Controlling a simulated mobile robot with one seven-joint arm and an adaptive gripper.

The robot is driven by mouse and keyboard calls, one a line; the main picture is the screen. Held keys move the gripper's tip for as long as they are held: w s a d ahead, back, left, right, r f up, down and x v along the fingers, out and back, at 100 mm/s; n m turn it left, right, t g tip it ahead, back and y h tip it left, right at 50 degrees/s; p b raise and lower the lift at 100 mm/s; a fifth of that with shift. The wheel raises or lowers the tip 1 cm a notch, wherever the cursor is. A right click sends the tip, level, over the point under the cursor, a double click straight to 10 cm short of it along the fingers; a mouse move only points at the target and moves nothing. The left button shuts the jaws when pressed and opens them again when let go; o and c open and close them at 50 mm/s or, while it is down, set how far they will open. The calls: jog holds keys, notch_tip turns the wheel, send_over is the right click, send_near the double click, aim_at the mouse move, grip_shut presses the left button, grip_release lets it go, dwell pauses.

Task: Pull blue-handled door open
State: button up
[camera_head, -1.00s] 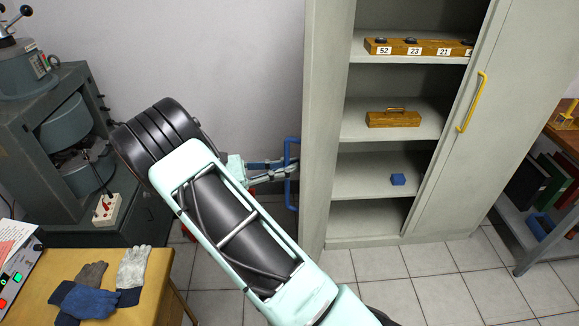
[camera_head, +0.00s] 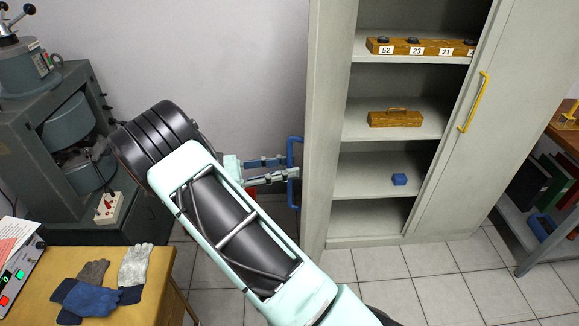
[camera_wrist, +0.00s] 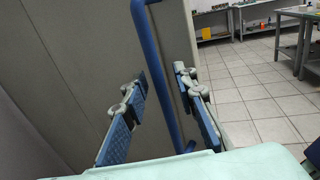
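The blue handle (camera_head: 291,196) stands upright on the outer face of the grey cabinet door (camera_head: 324,150). That door is swung wide open, and I look along it toward the shelves. My gripper (camera_head: 290,167) is at the handle, left of the door. In the wrist view the gripper's fingers (camera_wrist: 162,82) stand apart, one on each side of the handle (camera_wrist: 158,75), with gaps visible. The fingers are open and not clamped on it. The door's grey face (camera_wrist: 85,55) fills the left of the wrist view.
Cabinet shelves hold a numbered wooden block (camera_head: 427,48), a wooden box (camera_head: 395,119) and a blue cube (camera_head: 399,179). The yellow-handled door (camera_head: 498,130) is shut. A wooden table (camera_head: 150,302) with gloves is at lower left, a grey machine (camera_head: 60,150) behind it.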

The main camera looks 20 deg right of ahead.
jog(key=a, duration=1)
jog(key=shift+w+a, duration=0.4)
